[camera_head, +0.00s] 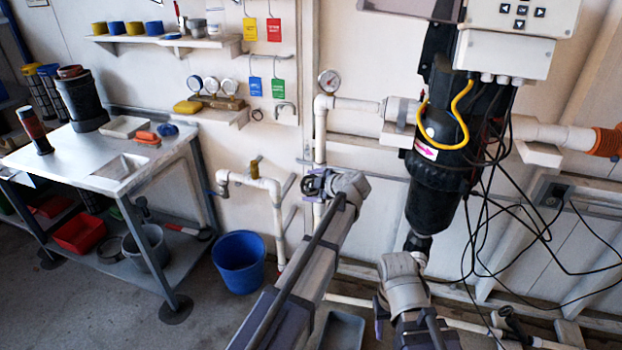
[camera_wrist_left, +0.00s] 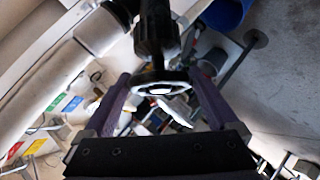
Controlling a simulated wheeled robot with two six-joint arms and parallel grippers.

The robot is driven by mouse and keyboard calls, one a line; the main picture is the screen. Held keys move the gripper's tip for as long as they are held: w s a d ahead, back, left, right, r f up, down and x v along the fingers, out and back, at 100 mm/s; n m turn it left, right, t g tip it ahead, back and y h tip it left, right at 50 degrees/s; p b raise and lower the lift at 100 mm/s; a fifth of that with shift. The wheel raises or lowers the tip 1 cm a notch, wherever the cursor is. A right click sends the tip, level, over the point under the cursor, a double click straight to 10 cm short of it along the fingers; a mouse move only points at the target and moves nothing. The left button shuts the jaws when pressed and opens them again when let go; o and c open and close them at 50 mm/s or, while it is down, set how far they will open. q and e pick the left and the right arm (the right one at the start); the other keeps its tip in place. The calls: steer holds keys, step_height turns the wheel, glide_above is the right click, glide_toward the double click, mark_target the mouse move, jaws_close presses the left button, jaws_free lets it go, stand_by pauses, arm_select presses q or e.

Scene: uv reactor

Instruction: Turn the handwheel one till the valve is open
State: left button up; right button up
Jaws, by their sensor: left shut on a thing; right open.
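The handwheel (camera_wrist_left: 142,80) is a small dark ring with spokes on a dark valve stem (camera_wrist_left: 155,35), seen in the left wrist view. My left gripper (camera_wrist_left: 160,84) has its two purple fingers on opposite sides of the wheel's rim and is shut on it. In the head view the handwheel (camera_head: 312,184) is small and partly hidden by my left gripper (camera_head: 320,183), against the white pipework. How far the valve is turned cannot be told. My right gripper (camera_head: 386,306) is low at bottom centre, away from the wheel, open and mostly hidden by its wrist.
A black filter housing (camera_head: 435,195) with loose black cables hangs to the right. A blue bucket (camera_head: 239,262) stands on the floor left of my left arm. A metal workbench (camera_head: 75,165) fills the left side. A gauge (camera_head: 330,82) sits above the pipes.

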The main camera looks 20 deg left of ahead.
arm_select(q)
steer(key=n+g+p, duration=0.1)
steer(key=n+g+h+p, duration=0.1)
steer(key=n+p, duration=0.1)
steer(key=shift+w+r+g, duration=0.15)
steer(key=shift+r+g, duration=0.15)
steer(key=n+g+h+p, duration=0.1)
steer(key=n+g+p, duration=0.1)
steer(key=n+p, duration=0.1)
steer(key=shift+h, duration=0.4)
steer(key=n+g+h+p, duration=0.1)
steer(key=n+h+p, duration=0.1)
steer(key=shift+f+n, duration=0.2)
steer(key=shift+n, duration=0.2)
steer(key=shift+s+f+n+g+h+p, duration=0.1)
steer(key=shift+s+n+g+h+p, duration=0.1)
steer(key=shift+n+g+h+p, duration=0.35)
steer(key=shift+n, duration=0.25)
steer(key=o, duration=1)
